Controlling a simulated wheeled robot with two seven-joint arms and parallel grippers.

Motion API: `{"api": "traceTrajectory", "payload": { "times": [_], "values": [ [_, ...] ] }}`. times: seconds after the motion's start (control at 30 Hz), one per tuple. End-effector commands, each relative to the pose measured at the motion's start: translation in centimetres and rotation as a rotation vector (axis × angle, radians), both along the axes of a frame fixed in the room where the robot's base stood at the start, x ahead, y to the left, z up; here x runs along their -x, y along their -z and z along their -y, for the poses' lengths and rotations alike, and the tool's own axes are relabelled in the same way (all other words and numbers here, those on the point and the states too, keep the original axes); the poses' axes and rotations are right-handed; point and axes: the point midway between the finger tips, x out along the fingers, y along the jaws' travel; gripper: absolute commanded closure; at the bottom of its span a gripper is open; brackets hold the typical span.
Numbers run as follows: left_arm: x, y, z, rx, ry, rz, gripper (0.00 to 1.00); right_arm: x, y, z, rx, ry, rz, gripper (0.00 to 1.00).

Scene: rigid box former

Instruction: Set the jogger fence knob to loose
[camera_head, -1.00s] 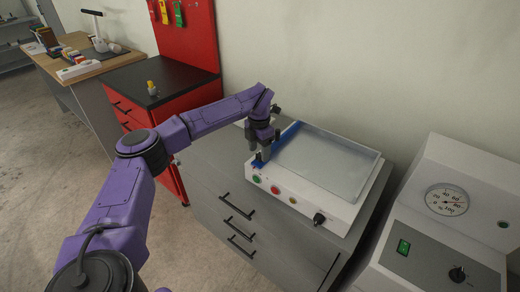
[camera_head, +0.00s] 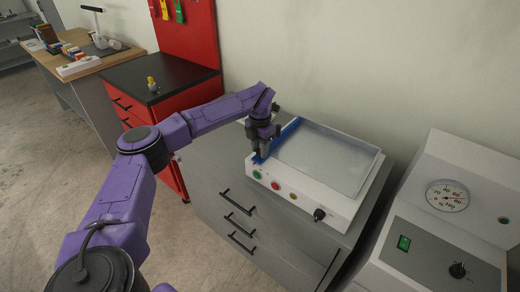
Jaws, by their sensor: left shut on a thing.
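The jogger (camera_head: 318,160) is a white box with a pale recessed tray on top, standing on a grey cabinet. Its blue fence (camera_head: 285,136) runs along the left side of the tray. My left gripper (camera_head: 259,151) points down at the near left end of the fence and is shut. The fence knob is hidden between or behind its fingers, so I cannot see its setting. The jogger's front has a green button (camera_head: 257,174), a red button (camera_head: 275,186) and a black knob (camera_head: 319,214). My right gripper is not in view.
A white machine with a dial gauge (camera_head: 447,196) and a green switch (camera_head: 404,242) stands at the right. A red cabinet with a black top (camera_head: 165,72) and a wooden bench (camera_head: 90,66) are at the back left. The grey cabinet (camera_head: 205,165) has free top left of the jogger.

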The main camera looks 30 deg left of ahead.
Motion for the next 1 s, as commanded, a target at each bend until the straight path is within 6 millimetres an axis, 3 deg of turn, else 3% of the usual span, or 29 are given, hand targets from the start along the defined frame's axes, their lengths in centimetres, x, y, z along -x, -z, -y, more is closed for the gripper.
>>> {"api": "traceTrajectory", "payload": {
  "times": [1.0],
  "values": [
    [-0.1,0.5,0.2,0.001,-0.914,0.002,0.95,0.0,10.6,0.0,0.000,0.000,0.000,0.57]
  ]
}}
